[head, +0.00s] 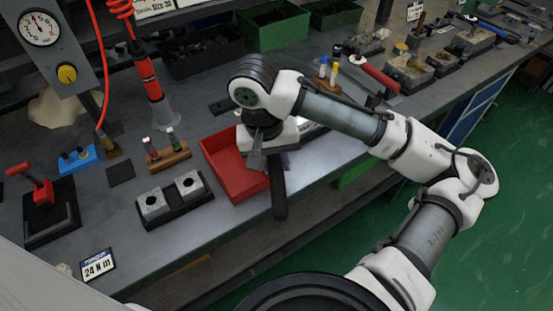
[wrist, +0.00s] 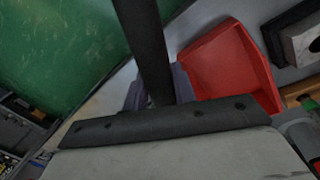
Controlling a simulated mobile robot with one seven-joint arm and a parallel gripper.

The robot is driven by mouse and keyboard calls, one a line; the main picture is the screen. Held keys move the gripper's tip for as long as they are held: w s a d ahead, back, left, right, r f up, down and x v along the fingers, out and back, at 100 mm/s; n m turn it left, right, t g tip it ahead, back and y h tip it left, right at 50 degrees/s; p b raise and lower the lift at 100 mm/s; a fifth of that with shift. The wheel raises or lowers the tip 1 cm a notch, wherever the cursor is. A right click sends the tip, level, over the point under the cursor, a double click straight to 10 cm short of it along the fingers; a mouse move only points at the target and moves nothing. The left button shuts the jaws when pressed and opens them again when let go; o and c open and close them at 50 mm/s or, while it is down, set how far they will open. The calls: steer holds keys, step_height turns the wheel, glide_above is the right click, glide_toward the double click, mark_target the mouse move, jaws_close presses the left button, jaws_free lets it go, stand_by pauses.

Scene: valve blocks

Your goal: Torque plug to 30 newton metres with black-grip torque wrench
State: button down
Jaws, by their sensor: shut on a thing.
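My gripper (head: 259,148) is shut on a black-grip torque wrench. The wrench's black grip (head: 279,190) hangs below my gripper past the bench's front edge, just right of the red tray. In the wrist view the grip (wrist: 147,45) is a dark bar running up from the gripper body; the fingertips and the wrench's head are hidden. Two pale metal valve blocks (head: 154,205) (head: 189,184) sit in a black holder on the bench, left of the tray and apart from my gripper. I cannot tell which part is the plug.
A red tray (head: 222,146) lies beside my gripper and shows in the wrist view (wrist: 222,62). A sign (head: 98,265) reads 24 N m. A wooden stand with bottles (head: 168,157), a blue stand (head: 78,160) and a red-handled tool (head: 38,188) stand further left. Green bins are behind.

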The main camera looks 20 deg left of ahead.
steer(key=shift+s+a+m+p, duration=0.2)
steer(key=shift+a+m+p, duration=0.3)
steer(key=shift+a, duration=0.1)
steer(key=shift+s+a+m+p, duration=0.15)
steer(key=shift+a+m+p, duration=0.3)
steer(key=shift+a, duration=0.1)
steer(key=shift+d, duration=0.1)
steer(key=shift+w+d+n, duration=0.2)
steer(key=shift+d+n, duration=0.3)
steer(key=shift+d, duration=0.05)
steer(key=shift+w+d+n, duration=0.2)
steer(key=shift+d+n, duration=0.25)
steer(key=shift+d, duration=0.1)
steer(key=shift+r+p, duration=0.3)
steer(key=shift+r+p, duration=0.35)
steer(key=shift+p, duration=0.15)
steer(key=shift+r, duration=0.1)
step_height(320, 180, up, 6)
steer(key=p, duration=0.7)
steer(key=shift+r, duration=0.25)
steer(key=shift+f, duration=0.15)
